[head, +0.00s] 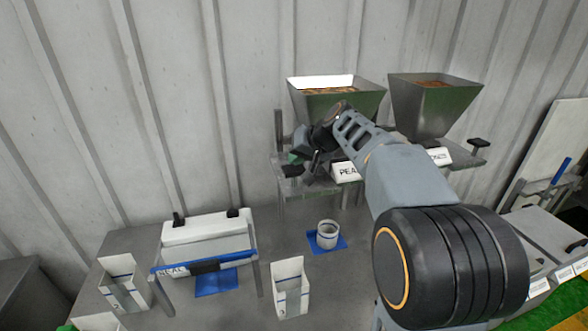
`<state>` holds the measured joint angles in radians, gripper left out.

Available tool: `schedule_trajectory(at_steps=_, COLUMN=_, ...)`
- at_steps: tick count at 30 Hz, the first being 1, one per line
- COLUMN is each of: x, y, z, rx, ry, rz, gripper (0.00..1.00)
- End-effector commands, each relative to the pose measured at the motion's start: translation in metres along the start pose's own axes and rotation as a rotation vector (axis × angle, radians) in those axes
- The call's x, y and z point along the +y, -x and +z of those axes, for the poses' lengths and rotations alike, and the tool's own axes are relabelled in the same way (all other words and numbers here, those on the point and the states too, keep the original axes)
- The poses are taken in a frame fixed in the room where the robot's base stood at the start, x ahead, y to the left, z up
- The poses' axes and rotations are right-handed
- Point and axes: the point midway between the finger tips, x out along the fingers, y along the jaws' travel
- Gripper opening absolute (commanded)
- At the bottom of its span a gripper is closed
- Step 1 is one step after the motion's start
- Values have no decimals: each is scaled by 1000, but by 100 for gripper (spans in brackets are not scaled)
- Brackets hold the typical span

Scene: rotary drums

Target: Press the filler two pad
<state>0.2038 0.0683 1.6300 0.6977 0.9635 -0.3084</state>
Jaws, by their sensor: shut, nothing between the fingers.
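Two grey hoppers stand on a raised shelf at the back: a left one (345,104) with brown contents and a right one (434,108). A dark pad (292,170) sits at the left end of the shelf, beside the left hopper. Another dark pad (479,143) sits to the right of the right hopper. I cannot read which is filler two. My gripper (314,163) is shut and empty, in front of the left hopper and close to the left pad. I cannot tell whether it touches anything. My arm partly covers both hopper labels.
A white cup (327,235) stands on a blue mat (341,243) below the shelf. A white device with a blue bar (205,262) stands at the left over another blue mat (217,285). White open bins (290,283) (122,277) stand on the grey bench. More equipment is at the right.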

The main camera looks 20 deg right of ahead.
Motion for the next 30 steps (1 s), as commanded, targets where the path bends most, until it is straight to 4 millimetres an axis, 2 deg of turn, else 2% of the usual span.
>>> schedule_trajectory(at_steps=30, x=6, y=-8, z=6, rx=-1, ry=0, rz=0, gripper=0)
